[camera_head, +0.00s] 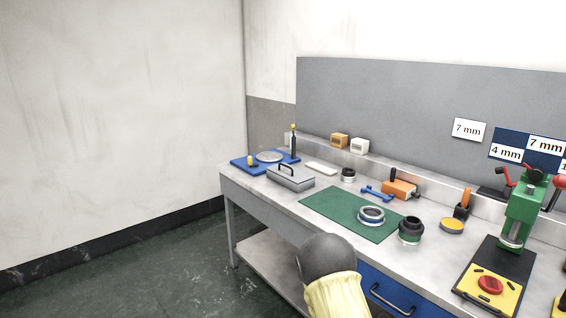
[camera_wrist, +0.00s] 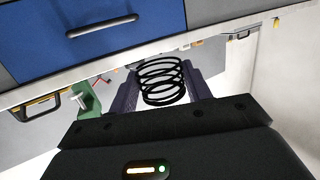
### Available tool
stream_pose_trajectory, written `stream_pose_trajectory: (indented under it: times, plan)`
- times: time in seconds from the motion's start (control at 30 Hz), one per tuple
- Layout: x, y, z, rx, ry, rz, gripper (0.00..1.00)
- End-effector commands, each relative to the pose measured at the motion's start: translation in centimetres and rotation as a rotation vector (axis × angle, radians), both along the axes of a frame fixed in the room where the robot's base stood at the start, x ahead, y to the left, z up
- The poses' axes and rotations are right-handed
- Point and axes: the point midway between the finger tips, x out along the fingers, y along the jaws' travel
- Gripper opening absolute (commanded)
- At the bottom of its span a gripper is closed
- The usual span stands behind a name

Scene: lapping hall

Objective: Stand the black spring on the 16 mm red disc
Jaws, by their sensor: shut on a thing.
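The black spring (camera_wrist: 162,99) shows in the wrist view as an open wire coil between the fingers of my gripper (camera_wrist: 164,83). My gripper is shut on it and holds it clear of the bench. In the head view my arm shows at the bottom middle, but the gripper and spring are not visible there. A red disc (camera_head: 490,285) lies on a yellow plate (camera_head: 472,296) in front of the green press (camera_head: 522,210) at the right. I cannot read its size. A second yellow plate (camera_head: 561,310) is cut off by the right edge.
The bench has a green mat (camera_head: 325,205) with a metal ring (camera_head: 371,214). A dark round part (camera_head: 410,229), a yellow-topped tin (camera_head: 452,226) and an orange block (camera_head: 399,189) stand nearby. Cards reading 7 mm (camera_head: 468,130) and 4 mm (camera_head: 506,153) are behind. A blue drawer (camera_head: 393,293) faces me.

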Motion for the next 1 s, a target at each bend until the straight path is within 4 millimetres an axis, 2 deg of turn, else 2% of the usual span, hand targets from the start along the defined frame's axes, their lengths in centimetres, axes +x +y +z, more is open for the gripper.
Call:
stream_pose_trajectory:
  times: [0.03, 0.23, 0.77, 1.0]
  plan:
    - [-0.3, 1.0, -0.5, -0.002, 0.003, 0.027, 0.27]
    - [-1.3, 4.1, -1.8, -0.002, 0.003, 0.109, 0.27]
    - [-0.2, 3.7, -0.3, 0.001, 0.002, 0.195, 0.27]
    - [0.3, 3.8, 1.3, 0.002, 0.000, 0.273, 0.27]
